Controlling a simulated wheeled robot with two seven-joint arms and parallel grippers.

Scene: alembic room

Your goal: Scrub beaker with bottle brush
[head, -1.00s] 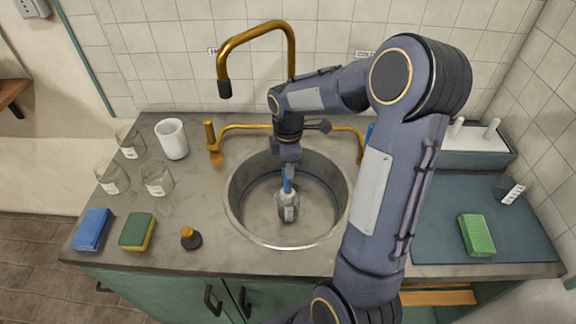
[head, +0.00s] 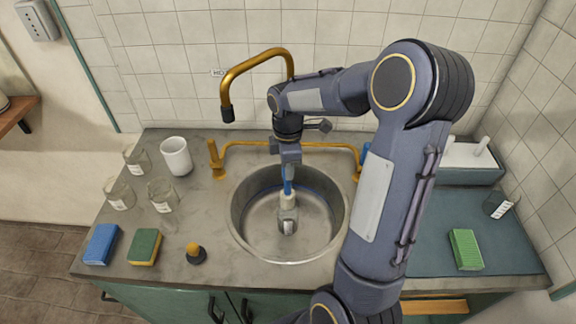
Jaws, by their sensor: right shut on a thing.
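My right gripper (head: 289,168) is above the sink, pointing down and shut on the bottle brush. The brush has a blue handle (head: 288,187) and a pale head (head: 288,200). Below it, a small clear beaker (head: 287,222) is in the metal sink (head: 242,230). The brush head is at the beaker's mouth; how far it reaches inside cannot be told. My left gripper is out of view.
Several glass beakers (head: 162,195) and a white cup (head: 176,156) stand left of the sink. A blue sponge (head: 101,244), green-yellow sponge (head: 145,247) and dark stopper-like object (head: 196,253) lie in front. A brass faucet (head: 262,58) arches behind. A green sponge (head: 466,250) lies right.

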